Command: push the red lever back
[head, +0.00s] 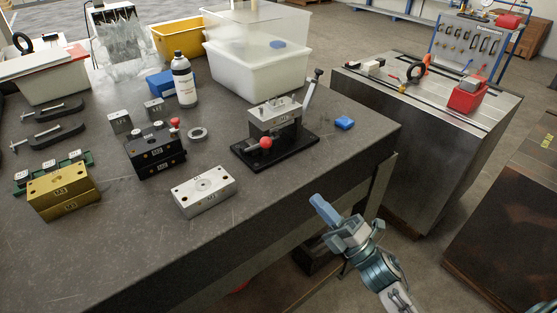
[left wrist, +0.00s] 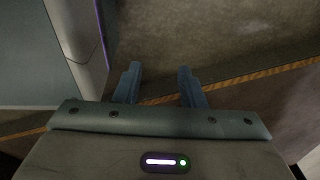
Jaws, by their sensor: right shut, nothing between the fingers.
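A grey metal block marked with a label sits in a fixture on a black base plate (head: 245,152) near the right end of the dark bench. A short lever with a red ball knob (head: 266,143) sticks out at the front of this fixture. A taller grey lever with a dark tip (head: 311,90) rises at its back right. My right gripper (head: 319,203) is shut and empty, off the bench's front edge, below and right of the fixture, apart from it. My left gripper (left wrist: 159,75) shows only in the left wrist view, open and empty above the floor.
A silver plate (head: 204,191), black mould block (head: 155,150) and brass block (head: 63,190) stand to the left. A bottle (head: 184,80) and clear bins (head: 255,70) are behind. A metal cabinet (head: 430,110) stands right.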

